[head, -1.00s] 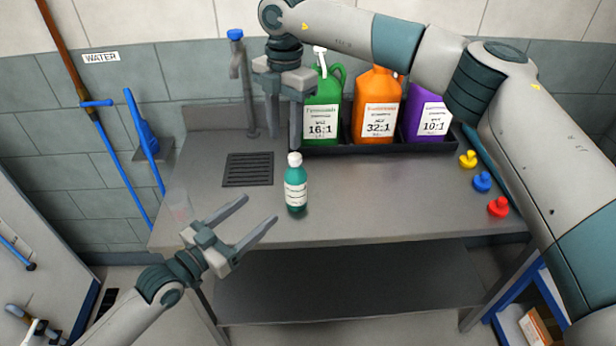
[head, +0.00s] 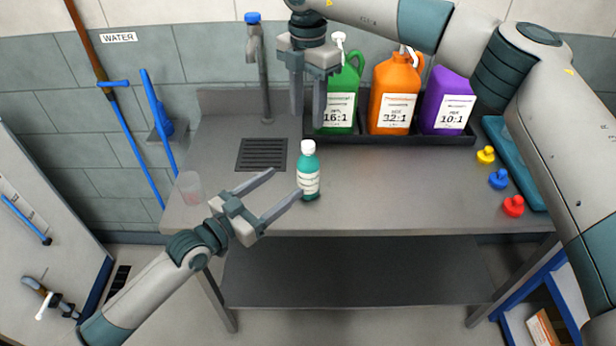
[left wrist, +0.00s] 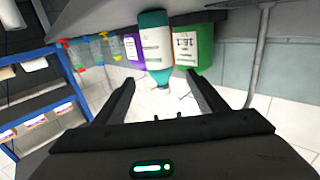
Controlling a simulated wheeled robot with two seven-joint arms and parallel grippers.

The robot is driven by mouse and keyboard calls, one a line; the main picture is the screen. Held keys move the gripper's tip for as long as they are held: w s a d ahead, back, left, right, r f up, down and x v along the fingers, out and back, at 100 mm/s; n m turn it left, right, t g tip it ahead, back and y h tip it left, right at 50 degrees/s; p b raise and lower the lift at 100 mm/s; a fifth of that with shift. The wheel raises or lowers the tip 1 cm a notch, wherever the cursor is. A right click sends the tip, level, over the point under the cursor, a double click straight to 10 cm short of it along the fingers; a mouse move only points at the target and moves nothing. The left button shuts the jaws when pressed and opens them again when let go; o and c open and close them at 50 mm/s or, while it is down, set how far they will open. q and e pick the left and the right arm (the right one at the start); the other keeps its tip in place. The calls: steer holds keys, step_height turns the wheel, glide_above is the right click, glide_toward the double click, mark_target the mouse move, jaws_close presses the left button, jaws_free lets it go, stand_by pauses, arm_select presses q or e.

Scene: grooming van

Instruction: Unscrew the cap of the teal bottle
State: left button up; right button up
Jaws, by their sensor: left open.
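The teal bottle (head: 309,181) stands upright on the grey table, with a white label and a white cap (head: 308,147) on top. In the left wrist view, which is upside down, the bottle (left wrist: 155,48) is ahead, between the lines of the two fingers. My left gripper (head: 286,182) is open and empty, just left of the bottle at about label height; one fingertip overlaps the bottle's left edge in the head view, and contact cannot be told. My right gripper (head: 307,105) points down, empty, with a gap between its fingers, above the table's back, by the green jug.
Green (head: 340,100), orange (head: 394,95) and purple (head: 446,100) jugs stand in a black tray (head: 430,139) at the back. A clear cup (head: 189,188), a drain grate (head: 261,154) and a tap (head: 264,75) are at left. Yellow, blue and red knobbed items (head: 513,206) are at right.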

mark_target(308, 166)
arm_select(q)
steer(key=x, duration=1.4)
steer(key=shift+w, duration=0.15)
steer(key=shift+f, duration=0.1)
jaws_close()
arm_select(e)
steer(key=m, duration=0.4)
steer(key=shift+m, duration=0.4)
steer(key=m, duration=0.4)
steer(key=shift+f, duration=0.2)
steer(key=shift+f, duration=3.85)
